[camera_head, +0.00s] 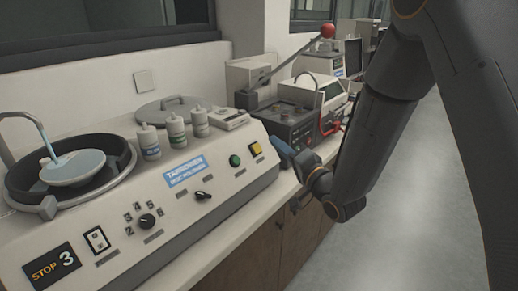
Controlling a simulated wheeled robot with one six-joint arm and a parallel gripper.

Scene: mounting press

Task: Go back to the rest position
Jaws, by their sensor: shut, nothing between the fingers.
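My arm hangs in from the top right and bends at its dark wrist in the middle of the picture.
A polishing machine (215,225) with a round basin (120,150) fills the left. Three white bottles (175,133) stand on it. A dark control box (290,122) and a red-knobbed lever (300,50) are behind. Open floor (410,200) lies right of the counter.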

